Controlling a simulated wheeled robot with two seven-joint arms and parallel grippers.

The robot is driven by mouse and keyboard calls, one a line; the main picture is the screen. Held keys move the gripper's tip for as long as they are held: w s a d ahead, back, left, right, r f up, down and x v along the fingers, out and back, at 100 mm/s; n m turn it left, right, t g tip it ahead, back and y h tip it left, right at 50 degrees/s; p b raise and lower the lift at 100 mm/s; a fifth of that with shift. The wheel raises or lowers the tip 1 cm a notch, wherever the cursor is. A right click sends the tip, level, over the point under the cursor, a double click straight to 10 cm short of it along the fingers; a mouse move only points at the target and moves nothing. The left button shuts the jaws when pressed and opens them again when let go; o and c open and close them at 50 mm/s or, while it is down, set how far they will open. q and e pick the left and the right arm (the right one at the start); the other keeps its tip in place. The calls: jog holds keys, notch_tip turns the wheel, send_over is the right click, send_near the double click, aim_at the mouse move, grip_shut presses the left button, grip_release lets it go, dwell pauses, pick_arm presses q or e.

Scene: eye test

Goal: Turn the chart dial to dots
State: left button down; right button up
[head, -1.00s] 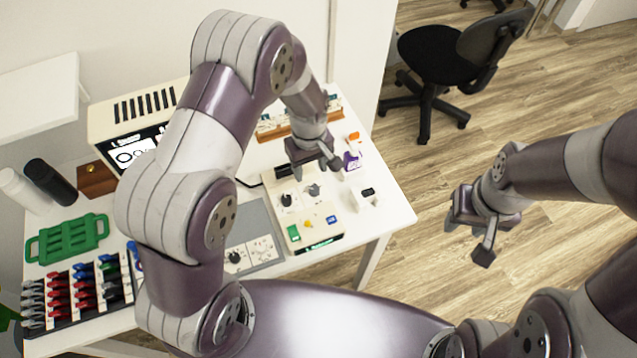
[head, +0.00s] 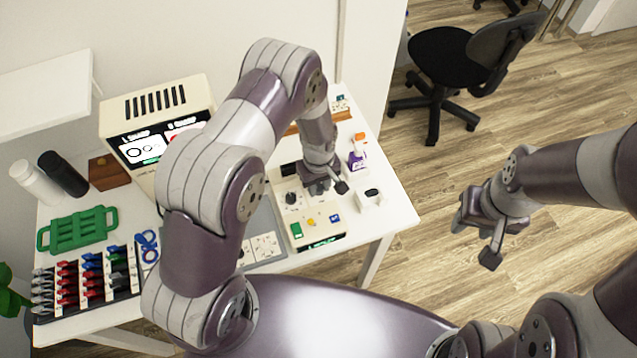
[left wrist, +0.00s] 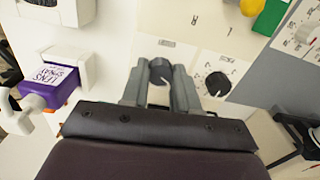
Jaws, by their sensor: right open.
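The cream control panel (head: 328,238) on the white table carries two black dials. In the left wrist view one dial (left wrist: 160,72) sits between the fingers of my left gripper (left wrist: 160,82), which look close against both its sides. The other dial (left wrist: 218,84) stands free beside it, with small marks around it; it also shows in the head view (head: 291,198). The dial labels are too small to read. In the head view my left gripper (head: 320,187) hides the dial it is at. My right gripper (head: 475,240) is open and empty, out over the floor.
A cream chart box (head: 150,120) with a lit screen stands at the back. A purple bottle (head: 357,158) and a white block (head: 369,197) stand right of the panel. Green and yellow buttons are on its near part. A green tray (head: 78,230) lies at left.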

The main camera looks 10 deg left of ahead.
aim_at(319, 187)
pick_arm(q)
jog(key=shift+m, duration=0.3)
jog(key=m+b, duration=0.1)
jog(key=m, duration=0.2)
jog(key=shift+w, duration=0.1)
jog(key=shift+r+m, duration=0.1)
jog(key=shift+m, duration=2)
jog(key=shift+w, duration=0.15)
jog(key=c, duration=0.9)
grip_release()
jog(key=shift+o, duration=0.3)
jog(key=shift+b, duration=0.3)
notch_tip(319, 187, up, 13)
jog(key=b, duration=0.2)
jog(key=shift+f, duration=0.2)
